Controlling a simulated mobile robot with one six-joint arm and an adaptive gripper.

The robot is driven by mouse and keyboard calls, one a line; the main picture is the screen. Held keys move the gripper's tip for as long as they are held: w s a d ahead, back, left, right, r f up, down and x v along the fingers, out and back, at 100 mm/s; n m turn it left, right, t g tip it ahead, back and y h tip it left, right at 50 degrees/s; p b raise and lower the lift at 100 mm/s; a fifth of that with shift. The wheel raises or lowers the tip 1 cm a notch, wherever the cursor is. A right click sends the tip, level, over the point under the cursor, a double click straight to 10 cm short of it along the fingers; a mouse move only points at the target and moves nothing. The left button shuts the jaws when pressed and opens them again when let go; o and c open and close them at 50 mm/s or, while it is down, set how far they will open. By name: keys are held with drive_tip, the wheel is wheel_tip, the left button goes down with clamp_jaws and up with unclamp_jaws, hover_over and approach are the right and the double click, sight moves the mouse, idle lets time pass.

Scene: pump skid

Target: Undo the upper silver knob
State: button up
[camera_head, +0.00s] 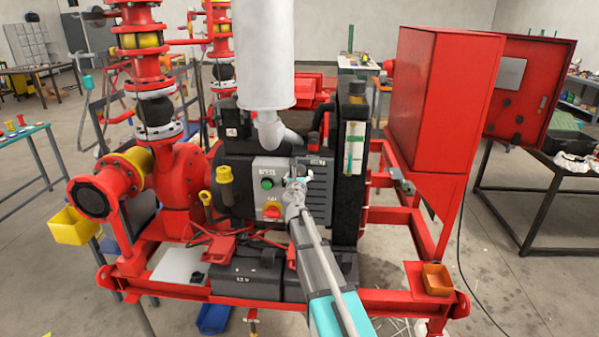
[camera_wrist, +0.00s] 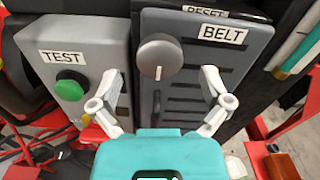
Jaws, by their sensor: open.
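In the wrist view a round silver-grey knob (camera_wrist: 160,57) with a pale index line sits on the dark slotted cover (camera_wrist: 196,80), left of a BELT label. My gripper (camera_wrist: 161,103) is open and empty, its white fingertips spread wide left and right, lower in the picture than the knob and not touching it. No second silver knob shows.
Left of the cover is a grey box with a green TEST button (camera_wrist: 71,86); in the head view it also carries a red-and-yellow switch (camera_head: 272,211). A RESET label (camera_wrist: 205,11) is above. A white exhaust cylinder (camera_head: 264,55) and red pump piping (camera_head: 180,180) stand close by.

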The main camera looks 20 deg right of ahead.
drive_tip(key=shift+x, duration=1.4)
drive_tip(key=c, duration=1.2)
